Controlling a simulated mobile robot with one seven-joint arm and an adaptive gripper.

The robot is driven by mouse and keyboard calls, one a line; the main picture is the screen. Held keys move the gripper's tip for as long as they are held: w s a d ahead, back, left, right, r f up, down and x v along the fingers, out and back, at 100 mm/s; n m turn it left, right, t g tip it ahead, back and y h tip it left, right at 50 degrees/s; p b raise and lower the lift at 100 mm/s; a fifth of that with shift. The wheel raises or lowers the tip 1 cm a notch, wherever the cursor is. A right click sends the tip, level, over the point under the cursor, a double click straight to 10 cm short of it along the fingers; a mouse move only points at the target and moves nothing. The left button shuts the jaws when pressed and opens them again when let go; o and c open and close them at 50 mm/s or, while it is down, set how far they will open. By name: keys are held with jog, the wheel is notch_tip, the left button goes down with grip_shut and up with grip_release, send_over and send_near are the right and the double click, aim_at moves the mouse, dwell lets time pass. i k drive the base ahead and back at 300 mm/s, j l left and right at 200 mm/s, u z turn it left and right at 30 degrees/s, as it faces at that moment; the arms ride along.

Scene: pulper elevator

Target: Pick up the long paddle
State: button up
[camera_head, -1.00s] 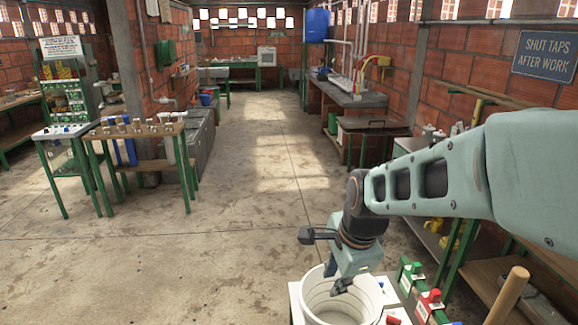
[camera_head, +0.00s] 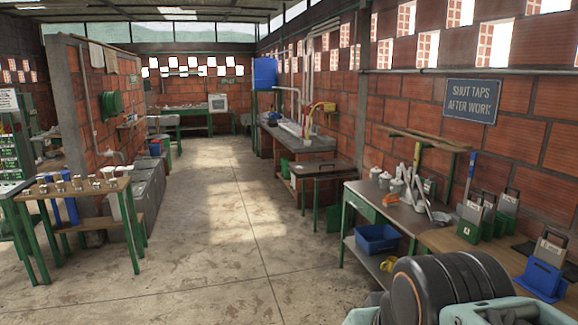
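I cannot tell for sure which thing is the long paddle. A long wooden piece (camera_head: 425,138) lies level on green brackets on the right brick wall, above the workbench. A blue-handled tool (camera_head: 471,172) leans upright against the same wall, to the right of the brackets. My gripper is out of the picture. Only a dark joint and pale green link of my arm show at the bottom right, in front of the bench.
The right workbench (camera_head: 392,208) holds several pale pots, tools and metal-and-coloured holders. A blue bin (camera_head: 377,239) sits on its lower shelf. A small dark-topped table (camera_head: 322,169) stands farther back. The concrete floor is clear in the middle. A wooden-topped table (camera_head: 75,192) stands at left.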

aim_at(447, 147)
jog(key=u, duration=1.15)
jog(key=i+j, duration=0.1)
jog(key=j, duration=0.5)
jog(key=i+j+z, duration=0.1)
jog(key=i+j, duration=0.15)
jog(key=i+j+z, duration=0.1)
jog(key=i+j, duration=0.15)
jog(key=j, duration=0.2)
jog(key=i+j+z, duration=0.2)
jog(key=i, duration=0.3)
jog(key=i+j+z, duration=0.2)
jog(key=i, duration=0.3)
jog(key=i+z, duration=0.35)
jog(key=i, duration=0.8)
jog(key=i+z, duration=0.35)
jog(key=i+j+z, duration=0.15)
jog(key=i+z, duration=0.25)
jog(key=i, duration=0.2)
